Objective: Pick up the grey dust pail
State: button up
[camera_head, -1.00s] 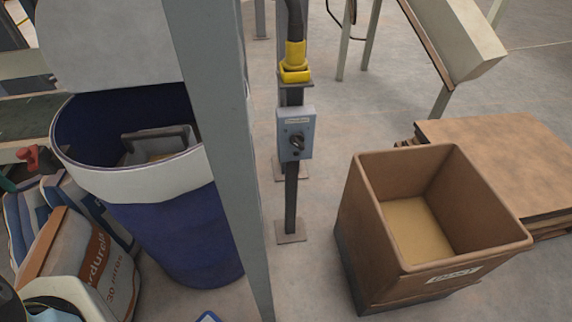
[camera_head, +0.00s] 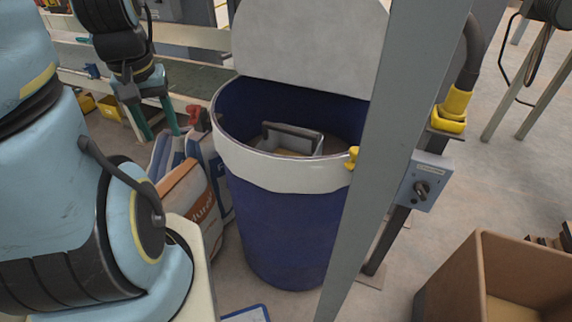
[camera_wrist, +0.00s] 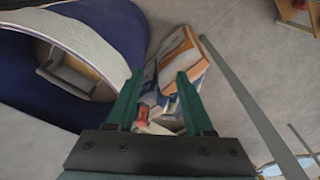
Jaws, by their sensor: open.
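The grey dust pail (camera_head: 303,143) sits inside a large blue drum (camera_head: 280,215) with a white rim band. It is a grey box with a dark handle across its top, and its lower part is hidden by the drum wall. In the wrist view the pail (camera_wrist: 75,70) shows inside the drum at the left. My gripper (camera_head: 152,122) is open, with green fingers, left of the drum and apart from the pail. In the wrist view the open fingers of my gripper (camera_wrist: 157,85) point toward sacks, with the pail off to their left.
A grey post (camera_head: 398,120) stands right in front of the drum, and a pale panel (camera_head: 305,38) rises behind the opening. Printed sacks (camera_head: 190,195) lean left of the drum. A switch box (camera_head: 425,182) and a brown bin (camera_head: 490,270) are at the right.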

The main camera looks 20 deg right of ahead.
jog(key=shift+o, duration=0.8)
jog(key=w+d+f+n+b, duration=0.2)
jog(key=w+d+f+b, duration=0.1)
jog(key=w+d, duration=0.4)
jog(key=shift+w+d+f+n+b, duration=0.3)
jog(key=shift+w+f+n+b, duration=0.05)
jog(key=shift+n+b, duration=0.1)
jog(key=n+t+y+b, duration=0.1)
jog(key=n+y+b, duration=0.2)
jog(key=n+b, duration=0.45)
send_near(291, 128)
jog(key=shift+s+a+f+p, duration=0.15)
jog(key=shift+a+f+p, duration=0.2)
jog(key=shift+f, duration=0.15)
jog(key=shift+d+f+t+y, duration=0.1)
jog(key=shift+f+t+y, duration=0.15)
jog(key=shift+t+y, duration=0.05)
jog(key=p+x, duration=0.1)
jog(key=x, duration=0.4)
jog(key=p+x, duration=0.1)
jog(key=x, duration=0.1)
jog(key=p+x, duration=0.1)
jog(key=x, duration=0.1)
jog(key=shift+d+f+p, duration=0.1)
jog(key=shift+d+p, duration=0.1)
jog(key=shift+p, duration=0.1)
jog(key=shift+a+f, duration=0.1)
jog(key=shift+f, duration=0.45)
